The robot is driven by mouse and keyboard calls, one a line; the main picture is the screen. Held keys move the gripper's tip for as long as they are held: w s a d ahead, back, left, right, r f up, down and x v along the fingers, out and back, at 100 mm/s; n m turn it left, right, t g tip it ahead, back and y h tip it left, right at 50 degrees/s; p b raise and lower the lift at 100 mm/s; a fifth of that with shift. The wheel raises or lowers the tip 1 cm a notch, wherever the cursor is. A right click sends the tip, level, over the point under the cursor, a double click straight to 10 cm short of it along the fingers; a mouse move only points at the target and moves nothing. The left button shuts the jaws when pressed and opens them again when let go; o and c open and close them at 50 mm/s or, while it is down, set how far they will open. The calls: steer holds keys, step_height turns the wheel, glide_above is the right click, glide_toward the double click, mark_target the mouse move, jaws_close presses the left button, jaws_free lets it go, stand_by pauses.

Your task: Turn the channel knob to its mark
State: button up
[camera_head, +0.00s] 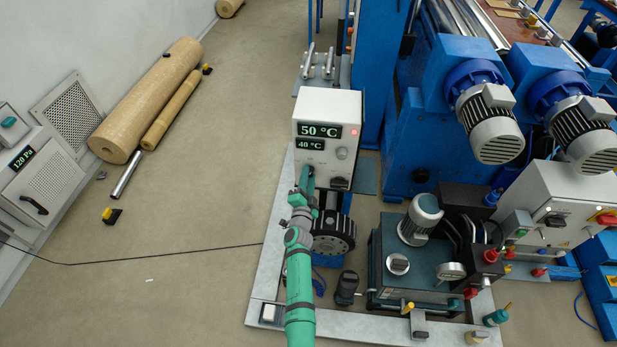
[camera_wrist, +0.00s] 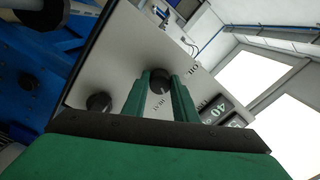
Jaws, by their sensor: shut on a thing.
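A white control box (camera_head: 330,106) stands on the grey bench, with displays reading 50 °C and 40 °C. My green gripper (camera_head: 306,178) reaches its front at the lower left. In the wrist view my gripper (camera_wrist: 164,84) is shut on a dark round knob (camera_wrist: 160,79), with one finger on either side. Small lettering beside this knob is hard to read, and I cannot make out its mark or pointer. The fingers hide part of the knob. A second dark knob (camera_wrist: 99,102) sits apart on the same panel, clear of the fingers.
A dark round flanged part (camera_head: 335,232) stands just below the box, close to my arm. A teal tank unit (camera_head: 440,262) with a motor is to the right. Blue machinery (camera_head: 440,130) stands behind.

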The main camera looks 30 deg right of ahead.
steer(key=m, duration=0.4)
steer(key=shift+d+r+m, duration=0.1)
steer(key=shift+m, duration=0.3)
stand_by(0.4)
steer(key=o, duration=1.1)
steer(key=shift+w, duration=0.1)
steer(key=v, duration=1.1)
steer(key=shift+w, duration=0.1)
